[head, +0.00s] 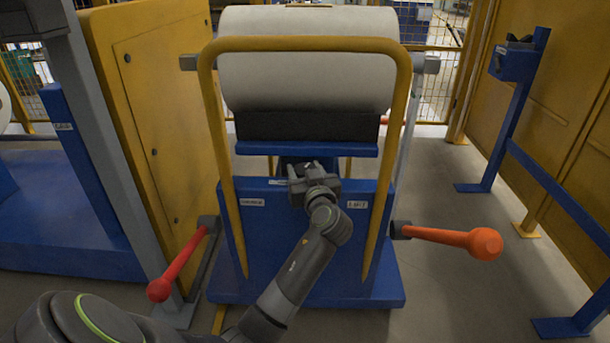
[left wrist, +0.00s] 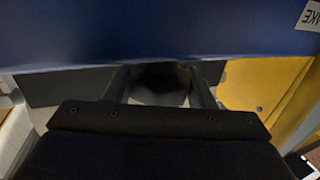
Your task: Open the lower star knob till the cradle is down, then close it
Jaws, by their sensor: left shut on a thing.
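The blue lift cart (head: 330,262) stands in the middle of the head view. Its cradle, a dark block (head: 307,126) on a blue plate, carries a large white film roll (head: 300,75). My left gripper (head: 304,173) is at the upper middle of the cart's blue front panel, below the cradle. In the left wrist view, the two fingers of my gripper (left wrist: 160,75) are closed on a dark rounded thing, which seems to be the star knob (left wrist: 160,82). Its shape is too dark to make out. The head view hides it behind the gripper. My right gripper does not show.
A yellow tube frame (head: 305,44) arches over the roll. A red-handled lever (head: 178,268) sticks out at the cart's left and an orange-handled lever (head: 450,238) at its right. A yellow cabinet (head: 150,110) stands close on the left. Open floor lies to the right.

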